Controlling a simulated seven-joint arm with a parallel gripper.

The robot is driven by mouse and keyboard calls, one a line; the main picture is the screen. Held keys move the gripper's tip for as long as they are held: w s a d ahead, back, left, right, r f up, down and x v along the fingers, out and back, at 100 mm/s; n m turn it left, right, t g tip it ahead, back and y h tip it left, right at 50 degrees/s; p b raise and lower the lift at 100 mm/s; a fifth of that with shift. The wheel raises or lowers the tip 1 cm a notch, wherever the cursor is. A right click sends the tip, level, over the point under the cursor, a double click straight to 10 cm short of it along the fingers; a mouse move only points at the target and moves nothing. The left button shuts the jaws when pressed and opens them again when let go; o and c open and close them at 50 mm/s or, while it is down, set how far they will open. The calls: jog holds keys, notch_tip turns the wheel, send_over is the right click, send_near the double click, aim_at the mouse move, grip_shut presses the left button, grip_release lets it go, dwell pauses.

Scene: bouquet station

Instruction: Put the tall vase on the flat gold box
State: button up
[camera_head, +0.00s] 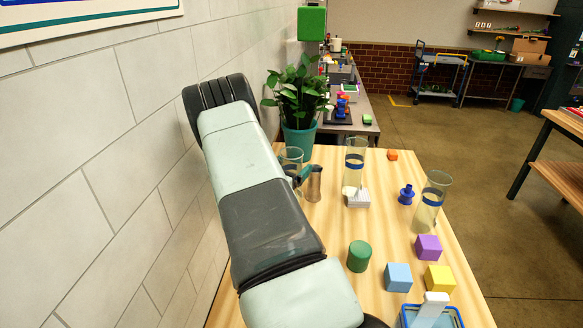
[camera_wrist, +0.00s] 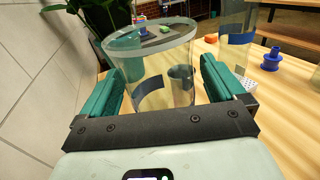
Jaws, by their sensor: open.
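My gripper (camera_wrist: 160,85) is open, with its teal fingers on either side of a clear glass vase (camera_wrist: 150,65) with a dark blue band. In the head view my gripper (camera_head: 302,176) is partly hidden by my arm, and the vase top (camera_head: 291,156) shows behind it. Two more clear vases with blue bands stand on the table, one in the middle (camera_head: 355,158) and one at the right (camera_head: 431,200). I cannot tell for certain which vase is the tall one. No flat gold box is clearly visible.
A metallic cup (camera_head: 314,184) stands close beside my gripper. A white block (camera_head: 357,199) sits before the middle vase. A potted plant (camera_head: 299,100) is behind, and the wall is at left. Coloured blocks, a green cylinder (camera_head: 359,256) and a blue tray (camera_head: 457,318) are nearer.

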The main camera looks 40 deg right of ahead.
jog(key=shift+r, duration=0.2)
jog(key=v, duration=0.2)
jog(key=shift+a, duration=0.3)
notch_tip(320, 180, up, 6)
jog(key=shift+s+a+r, duration=0.15)
jog(key=s+a+r+m+g+y, duration=0.2)
jog(key=s+a+r+m+g, duration=0.15)
jog(key=s+r+m, duration=0.3)
jog(key=s+a+r+m+g+y, duration=0.1)
jog(key=s+a+r+m+g, duration=0.25)
jog(key=s+r+m, duration=0.35)
jog(key=s+a+r+m+t+y, duration=0.3)
jog(key=s+a+y, duration=0.3)
jog(key=a, duration=0.7)
jog(key=s+a+r+m+t+y, duration=0.2)
jog(key=s+a+r+m+y, duration=0.3)
jog(key=s+a, duration=0.6)
jog(key=a+y, duration=0.2)
jog(key=shift+a+m+t+y, duration=0.3)
jog(key=shift+m+t, duration=0.05)
jog(key=shift+t, duration=0.05)
jog(key=shift+o, duration=0.3)
jog(key=shift+w, duration=0.1)
